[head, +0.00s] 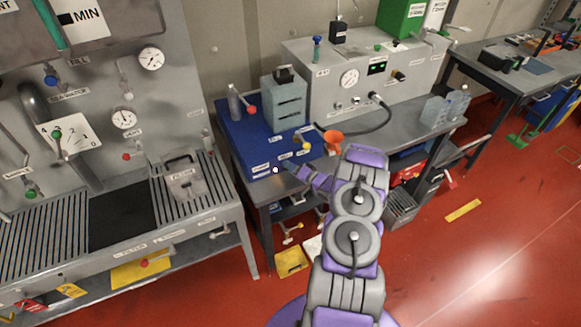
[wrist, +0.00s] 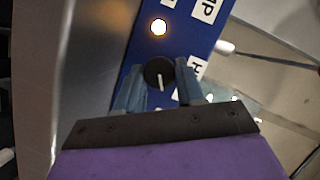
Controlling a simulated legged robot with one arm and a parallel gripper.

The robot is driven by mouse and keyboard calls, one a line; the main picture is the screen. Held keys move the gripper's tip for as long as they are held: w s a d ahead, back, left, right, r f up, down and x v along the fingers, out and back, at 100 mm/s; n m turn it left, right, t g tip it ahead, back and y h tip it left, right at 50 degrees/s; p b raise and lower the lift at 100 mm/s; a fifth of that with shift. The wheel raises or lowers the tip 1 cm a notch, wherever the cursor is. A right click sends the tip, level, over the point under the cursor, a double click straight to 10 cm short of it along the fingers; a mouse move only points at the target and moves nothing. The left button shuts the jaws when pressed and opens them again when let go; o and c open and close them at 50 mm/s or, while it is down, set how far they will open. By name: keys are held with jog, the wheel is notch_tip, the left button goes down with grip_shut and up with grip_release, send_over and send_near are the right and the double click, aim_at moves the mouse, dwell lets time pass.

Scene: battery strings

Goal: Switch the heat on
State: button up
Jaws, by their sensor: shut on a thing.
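A black round knob (wrist: 159,73) with a white pointer line sits on the blue panel (wrist: 205,45) in the wrist view. My gripper (wrist: 160,86) has its two blue-grey fingers on either side of the knob and is shut on it. The pointer line runs roughly down the picture toward my gripper. A small lamp (wrist: 159,27) above the knob glows white. In the head view the lamp (head: 275,170) glows on the front of the blue box (head: 240,145), and my gripper (head: 287,166) reaches to that front. The knob is hidden or too small there. The label by the knob is partly covered.
A grey ribbed block (head: 284,102) and a bottle (head: 235,103) stand on the blue box. An orange funnel (head: 333,138) is close to my arm. A grey instrument cabinet (head: 350,75) stands behind. The grey slotted bench (head: 120,215) is at left; red floor (head: 480,240) is open at right.

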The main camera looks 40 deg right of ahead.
jog(key=shift+s+d+f, duration=0.1)
jog(key=shift+d, duration=0.05)
dwell(0.3)
jog(key=o, duration=1)
jog(key=shift+d, duration=0.2)
jog(key=shift+a, duration=0.15)
jog(key=shift+s, duration=0.15)
jog(key=v, duration=1.7)
jog(key=shift+d, duration=0.2)
